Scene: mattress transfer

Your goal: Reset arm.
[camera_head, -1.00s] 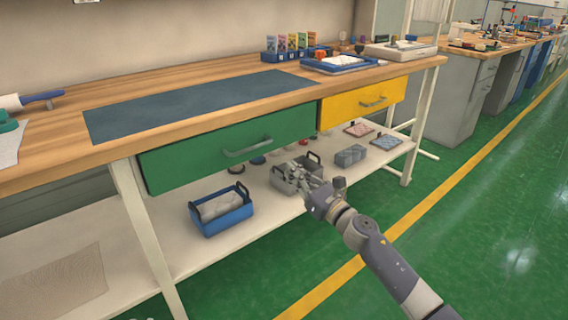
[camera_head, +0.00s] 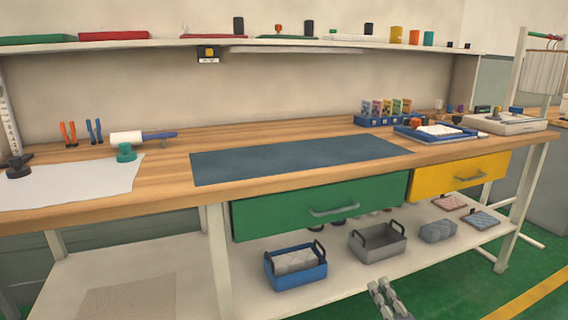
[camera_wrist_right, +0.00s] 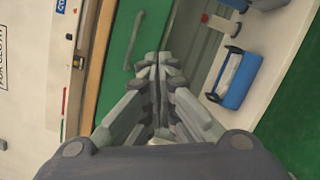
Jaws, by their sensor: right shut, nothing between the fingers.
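My right gripper (camera_head: 388,298) shows at the bottom edge of the head view, in front of the lower shelf. It is apart from the bins. In the right wrist view its fingers (camera_wrist_right: 158,68) are closed together with nothing between them. Behind them there is the green drawer (camera_wrist_right: 125,40), which is shut; it also shows in the head view (camera_head: 290,212). My left gripper is not in any view.
On the lower shelf (camera_head: 215,245) stand a blue bin (camera_head: 296,282) with grey contents and a grey bin (camera_head: 377,254). The yellow drawer (camera_head: 458,178) is shut. The wooden bench (camera_head: 180,180) carries a dark mat (camera_head: 295,160). Green floor (camera_head: 460,290) is clear at right.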

